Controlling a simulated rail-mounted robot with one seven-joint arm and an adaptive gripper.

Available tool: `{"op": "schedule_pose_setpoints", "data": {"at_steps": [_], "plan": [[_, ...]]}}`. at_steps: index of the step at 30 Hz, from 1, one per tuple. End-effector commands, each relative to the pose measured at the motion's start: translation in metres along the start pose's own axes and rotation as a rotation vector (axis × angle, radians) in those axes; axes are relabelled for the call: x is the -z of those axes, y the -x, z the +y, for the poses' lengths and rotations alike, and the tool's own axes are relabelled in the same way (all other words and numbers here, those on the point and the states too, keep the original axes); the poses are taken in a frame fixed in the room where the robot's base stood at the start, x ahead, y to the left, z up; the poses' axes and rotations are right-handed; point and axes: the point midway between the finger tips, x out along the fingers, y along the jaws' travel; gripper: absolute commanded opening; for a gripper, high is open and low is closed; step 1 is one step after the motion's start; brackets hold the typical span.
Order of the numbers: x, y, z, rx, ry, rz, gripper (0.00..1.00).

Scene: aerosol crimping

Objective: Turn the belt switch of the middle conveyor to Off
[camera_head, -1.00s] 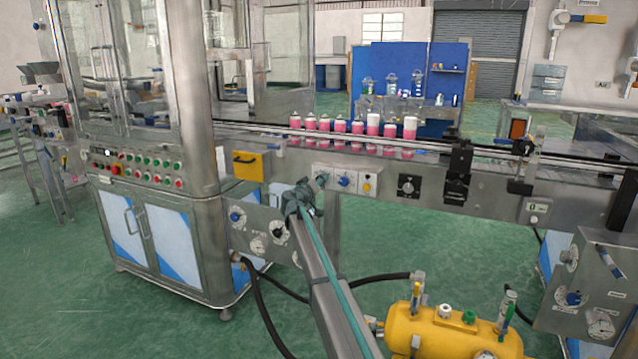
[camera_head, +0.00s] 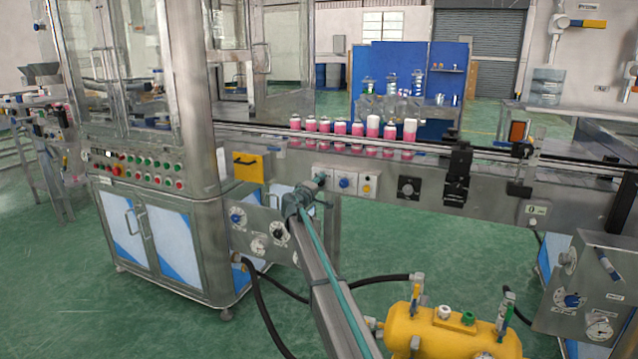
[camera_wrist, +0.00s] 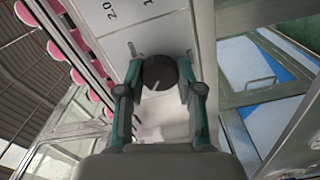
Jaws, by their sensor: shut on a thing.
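My gripper (camera_wrist: 160,78) is shut on a dark round switch knob (camera_wrist: 159,72) in the wrist view, one finger on each side of it. The knob has a pale pointer mark and sits on a light metal panel. In the head view my gripper (camera_head: 319,184) is at the left end of the control plates on the front of the middle conveyor (camera_head: 470,178).
Several pink-and-white cans (camera_head: 357,130) stand on the conveyor above the plates. A black rotary dial (camera_head: 408,187) is farther right. A steel machine cabinet (camera_head: 160,240) stands close on the left. A yellow tank (camera_head: 455,330) and black hoses lie low in front.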

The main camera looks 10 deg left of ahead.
Motion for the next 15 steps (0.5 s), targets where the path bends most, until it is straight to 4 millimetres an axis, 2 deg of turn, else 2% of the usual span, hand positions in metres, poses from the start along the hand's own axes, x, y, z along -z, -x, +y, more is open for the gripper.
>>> {"op": "schedule_pose_setpoints", "data": {"at_steps": [15], "plan": [[-0.0001,0.0001,-0.0002,0.0,0.03,0.0,0.01]]}}
